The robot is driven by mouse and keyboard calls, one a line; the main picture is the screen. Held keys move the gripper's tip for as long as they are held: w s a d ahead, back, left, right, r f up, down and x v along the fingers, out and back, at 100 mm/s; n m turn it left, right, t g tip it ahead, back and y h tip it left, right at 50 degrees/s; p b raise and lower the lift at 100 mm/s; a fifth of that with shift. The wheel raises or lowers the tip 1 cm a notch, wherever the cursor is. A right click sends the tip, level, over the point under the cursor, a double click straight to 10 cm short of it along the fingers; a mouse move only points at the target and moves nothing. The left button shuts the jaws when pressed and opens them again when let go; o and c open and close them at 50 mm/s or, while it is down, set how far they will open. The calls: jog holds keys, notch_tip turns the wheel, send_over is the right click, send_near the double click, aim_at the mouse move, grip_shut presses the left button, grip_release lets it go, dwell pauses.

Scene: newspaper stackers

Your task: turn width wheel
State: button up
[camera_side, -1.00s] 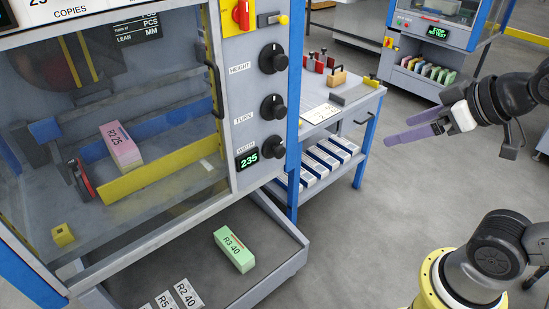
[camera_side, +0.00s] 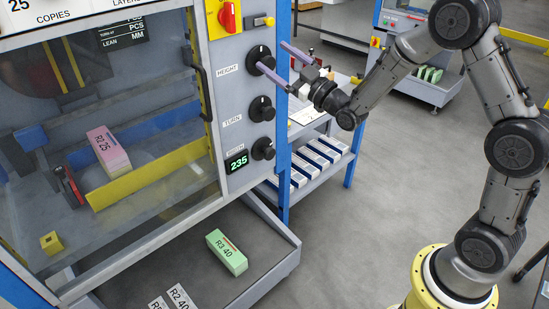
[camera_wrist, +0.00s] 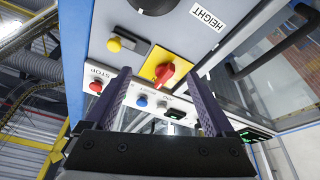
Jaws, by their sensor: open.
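The width wheel (camera_side: 262,149) is a black knob, lowest of three on the grey control panel. A green display reading 235 (camera_side: 237,161) is left of it, under a small label. My gripper (camera_side: 270,55) is open and empty, with two long purple-grey fingers pointing at the panel. It is well above the width wheel, beside the height knob (camera_side: 260,59); I cannot tell whether a finger touches that knob. In the wrist view both fingers (camera_wrist: 157,74) stand apart with nothing between them. I cannot make out the width wheel there.
The turn knob (camera_side: 261,108) sits between the height and width knobs. A red switch on a yellow plate (camera_side: 229,16) is above them; it also shows in the wrist view (camera_wrist: 165,72). A blue post (camera_side: 284,110) and a side table (camera_side: 325,147) stand right of the panel.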

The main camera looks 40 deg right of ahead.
notch_tip(320, 180, down, 10)
jog(key=d, duration=0.2)
jog(key=m+g+h, duration=0.2)
jog(key=m+g, duration=0.1)
send_near(271, 156)
jog(key=w, duration=0.8)
jog(key=shift+w+r, duration=0.2)
jog(key=shift+r, duration=0.05)
jog(key=shift+c, duration=0.3)
jog(key=c, duration=1.3)
jog(key=shift+m, duration=0.5)
